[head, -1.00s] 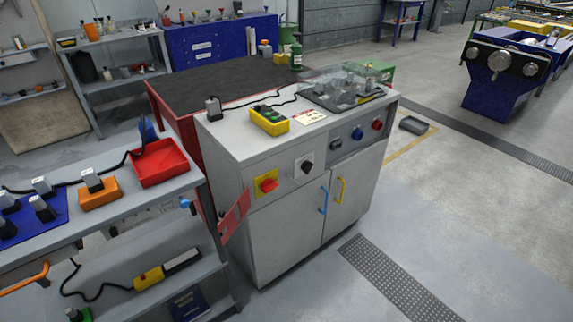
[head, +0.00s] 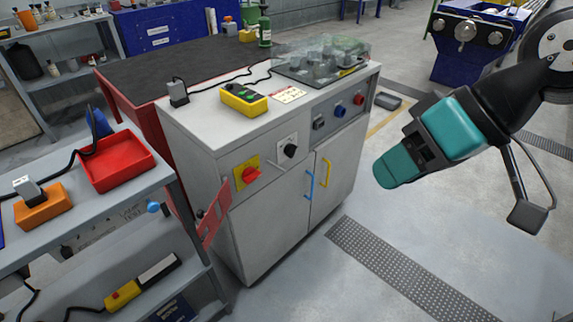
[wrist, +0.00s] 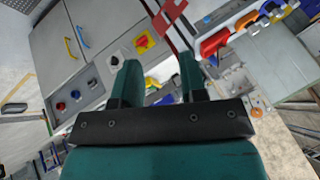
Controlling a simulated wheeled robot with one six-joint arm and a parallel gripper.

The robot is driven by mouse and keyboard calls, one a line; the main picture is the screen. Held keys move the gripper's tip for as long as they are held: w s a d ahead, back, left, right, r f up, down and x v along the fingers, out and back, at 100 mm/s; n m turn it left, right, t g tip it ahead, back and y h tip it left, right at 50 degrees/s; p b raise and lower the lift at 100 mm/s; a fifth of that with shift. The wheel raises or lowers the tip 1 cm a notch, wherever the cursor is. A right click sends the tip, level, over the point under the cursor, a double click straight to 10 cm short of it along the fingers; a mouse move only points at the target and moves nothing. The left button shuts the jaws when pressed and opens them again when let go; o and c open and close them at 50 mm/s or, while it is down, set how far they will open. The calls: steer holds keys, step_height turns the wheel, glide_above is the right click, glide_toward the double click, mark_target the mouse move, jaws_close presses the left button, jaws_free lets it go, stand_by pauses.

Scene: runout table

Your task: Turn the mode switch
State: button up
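The likely mode switch (head: 290,150), a black rotary knob on a white plate, is on the upper front of the grey cabinet (head: 268,211). A red rotary switch (head: 248,175) on a yellow plate is to its left. My gripper (head: 388,172) has teal fingers and is in the air to the right of the cabinet, apart from it. In the wrist view my gripper (wrist: 160,63) is open and empty. The black knob (wrist: 116,58) shows there beside the left fingertip, which may hide part of its plate. The knob's pointer setting is too small to read.
A blue knob (head: 340,110) and a red knob (head: 359,99) are on the panel at right. A grey shelf with a red bin (head: 117,163) stands at left. Floor in front is clear.

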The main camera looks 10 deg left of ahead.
steer(key=w+a+f+t+y+b, duration=0.1)
steer(key=w+a+f+y+b, duration=0.25)
steer(key=w+f+b, duration=0.5)
steer(key=m+t+y+b, duration=0.5)
steer(key=t+b, duration=0.4)
steer(key=b, duration=0.5)
glide_toward(295, 152)
steer(key=shift+m+h, duration=0.6)
steer(key=shift+h, duration=0.05)
steer(key=x, duration=0.6)
steer(key=r+x, duration=0.1)
steer(key=x, duration=0.2)
steer(key=shift+s+a, duration=0.1)
steer(key=shift+a, duration=0.05)
steer(key=shift+c, duration=0.5)
steer(key=shift+f, duration=0.1)
jaws_close()
